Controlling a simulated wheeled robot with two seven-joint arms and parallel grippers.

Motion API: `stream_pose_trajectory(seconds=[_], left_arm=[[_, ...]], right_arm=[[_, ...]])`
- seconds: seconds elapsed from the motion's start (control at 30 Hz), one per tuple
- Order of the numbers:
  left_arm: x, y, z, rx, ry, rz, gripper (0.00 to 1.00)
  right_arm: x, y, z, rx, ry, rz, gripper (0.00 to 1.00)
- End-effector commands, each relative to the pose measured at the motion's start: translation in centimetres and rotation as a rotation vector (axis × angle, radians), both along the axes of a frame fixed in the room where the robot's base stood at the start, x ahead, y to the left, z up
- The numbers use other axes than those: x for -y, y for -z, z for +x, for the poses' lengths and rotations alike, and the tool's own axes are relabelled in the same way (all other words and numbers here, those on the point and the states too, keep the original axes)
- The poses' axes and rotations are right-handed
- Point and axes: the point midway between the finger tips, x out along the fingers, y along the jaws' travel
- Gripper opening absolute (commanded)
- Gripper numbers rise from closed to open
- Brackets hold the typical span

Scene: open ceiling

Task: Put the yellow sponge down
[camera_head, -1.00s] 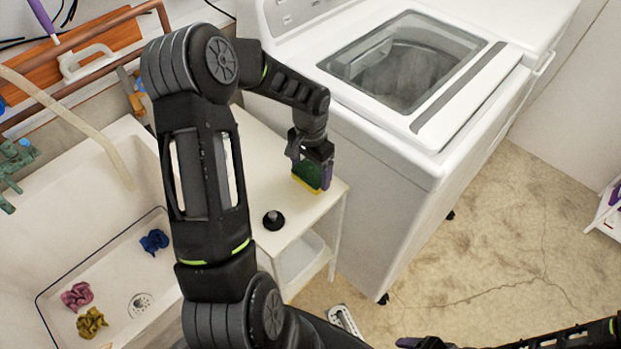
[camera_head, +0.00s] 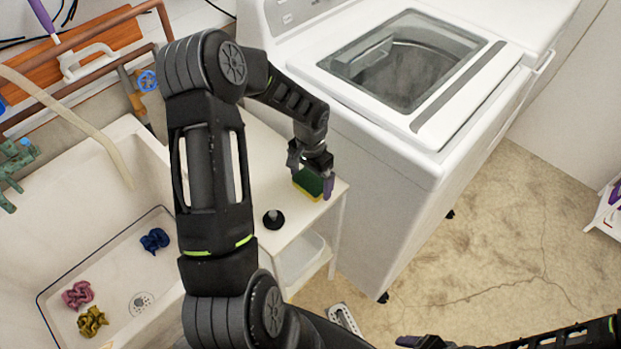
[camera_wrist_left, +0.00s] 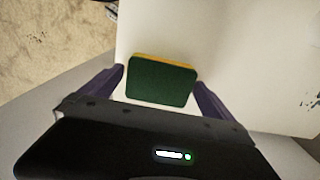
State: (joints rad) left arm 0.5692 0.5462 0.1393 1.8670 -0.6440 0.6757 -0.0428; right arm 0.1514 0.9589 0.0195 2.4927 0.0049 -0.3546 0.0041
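The yellow sponge (camera_head: 308,184), with a dark green top side, rests on the white side table (camera_head: 262,170) near its right end, beside the washing machine. It also shows in the left wrist view (camera_wrist_left: 161,81), green face towards the camera and a yellow edge beyond. My left gripper (camera_head: 312,176) is open around the sponge. Its purple fingers (camera_wrist_left: 160,78) stand on either side with narrow gaps showing. My right gripper (camera_head: 412,342) is at the bottom edge, partly cut off, and its opening cannot be made out.
A black plunger-like object (camera_head: 273,219) stands on the table near the sponge. The white washing machine (camera_head: 385,190) rises close on the right. A sink (camera_head: 115,283) with several crumpled cloths is on the left.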

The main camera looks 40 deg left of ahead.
Motion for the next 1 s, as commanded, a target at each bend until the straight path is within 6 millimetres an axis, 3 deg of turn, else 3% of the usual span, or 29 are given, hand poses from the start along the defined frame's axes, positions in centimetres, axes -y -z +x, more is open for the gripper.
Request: stream_pose_trajectory(seconds=[0.37, 0.57, 0.8, 1.0], left_arm=[[0.0, -0.8, 0.1, 0.002, -0.001, 0.001, 1.0], [0.0, -4.0, 0.1, 0.005, 0.0, 0.003, 1.0], [0.0, -9.0, 0.1, 0.004, 0.0, 0.003, 1.0], [0.0, -11.7, 0.0, 0.002, 0.0, 0.001, 1.0]], right_arm=[[0.0, -0.2, 0.0, -0.001, 0.001, -0.001, 0.75], [0.0, 0.2, 0.0, 0.0, 0.0, 0.0, 0.75], [0.0, 0.6, 0.1, 0.003, 0.0, 0.002, 0.75], [0.0, 0.8, 0.1, 0.004, -0.001, 0.002, 0.75]])
